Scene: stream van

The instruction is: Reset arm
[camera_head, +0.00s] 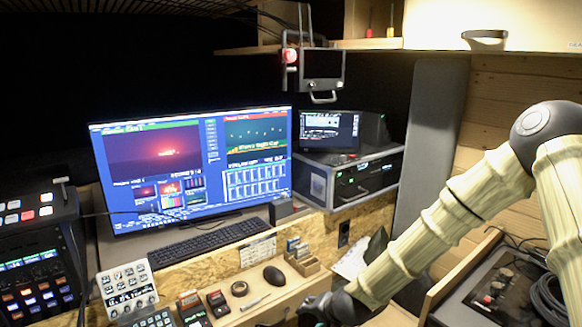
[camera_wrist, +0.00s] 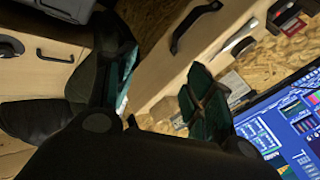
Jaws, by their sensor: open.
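My arm covers the right side of the head view and reaches down and left from a dark joint. My gripper (camera_head: 322,308) is small and dark at the bottom of the head view, over the front edge of the wooden desk. In the wrist view my gripper (camera_wrist: 160,88) shows two dark fingers with green inner pads, spread apart with nothing between them. Beyond the fingers is a light wooden front with a black bar handle (camera_wrist: 196,26). The fingertips' distance to that front cannot be told.
A large lit monitor (camera_head: 195,160) and black keyboard (camera_head: 208,242) stand on the desk. A dark equipment case (camera_head: 500,290) sits right, below my arm. A small device hangs overhead (camera_head: 322,70).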

